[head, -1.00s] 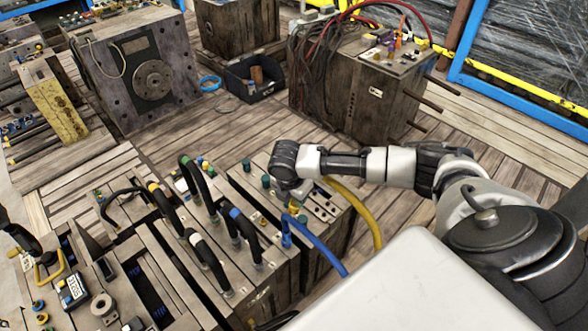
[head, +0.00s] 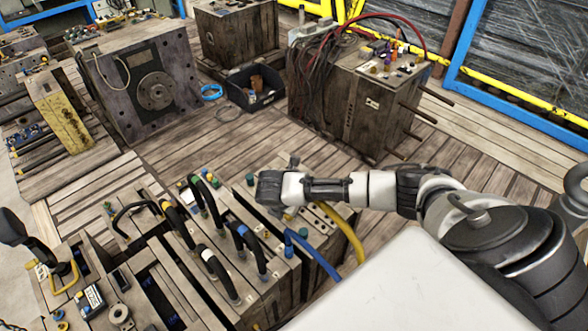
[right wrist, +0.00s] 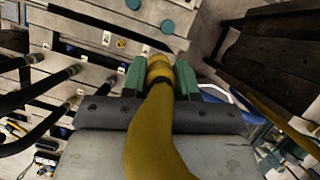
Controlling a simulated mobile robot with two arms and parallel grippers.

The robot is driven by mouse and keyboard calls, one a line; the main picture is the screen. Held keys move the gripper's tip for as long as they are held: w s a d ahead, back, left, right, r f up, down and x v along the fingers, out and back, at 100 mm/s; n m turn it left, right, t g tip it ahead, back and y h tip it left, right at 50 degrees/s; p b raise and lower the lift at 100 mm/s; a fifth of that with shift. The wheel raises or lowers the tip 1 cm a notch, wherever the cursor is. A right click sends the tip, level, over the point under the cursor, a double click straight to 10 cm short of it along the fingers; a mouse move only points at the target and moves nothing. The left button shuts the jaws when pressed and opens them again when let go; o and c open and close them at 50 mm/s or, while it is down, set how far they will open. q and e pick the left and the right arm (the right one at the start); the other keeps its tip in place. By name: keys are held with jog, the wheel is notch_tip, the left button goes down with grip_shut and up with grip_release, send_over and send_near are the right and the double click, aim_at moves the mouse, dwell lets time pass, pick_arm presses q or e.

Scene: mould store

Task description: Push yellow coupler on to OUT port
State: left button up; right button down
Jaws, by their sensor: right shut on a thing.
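My right gripper (right wrist: 160,76) has green fingertips and is shut on the yellow coupler (right wrist: 158,66), at the end of a thick yellow hose (right wrist: 155,130). In the head view my right wrist hides the gripper and coupler above the near wooden mould block (head: 322,222); the yellow hose (head: 351,236) hangs away to the right. In the right wrist view, a metal plate (right wrist: 75,25) lies beyond the coupler. It has a small yellow-ringed fitting (right wrist: 121,43) and teal round caps (right wrist: 168,26). I cannot read which port is OUT, or tell whether the coupler touches one. My left gripper is out of view.
A blue hose (head: 318,260) rises close to my right wrist. Several black looped hoses (head: 214,265) stand on the blocks to the left. A larger mould with cables (head: 350,105) stands behind. Planked floor (head: 235,148) is free between them.

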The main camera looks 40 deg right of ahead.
jog(key=w+a+n+t+y+b, duration=0.1)
jog(key=w+a+n+t+b, duration=0.3)
jog(key=w+b, duration=0.6)
jog(key=f+b, duration=0.2)
jog(key=f, duration=0.2)
jog(key=f+g+b, duration=0.1)
jog(key=f+b, duration=0.1)
jog(key=f, duration=0.3)
jog(key=s+f+g+b, duration=0.1)
jog(key=f, duration=0.4)
jog(key=shift+d+f+n+b, duration=0.1)
jog(key=shift+d+n+b, duration=0.2)
jog(key=shift+n+b, duration=0.1)
jog(key=shift+f, duration=0.8)
jog(key=shift+s+r+p, duration=0.1)
jog(key=shift+p, duration=0.2)
jog(key=shift+f, duration=0.25)
jog(key=shift+f, duration=1.15)
dwell(1.3)
jog(key=shift+f, duration=0.15)
dwell(0.5)
jog(key=c, duration=0.8)
grip_release()
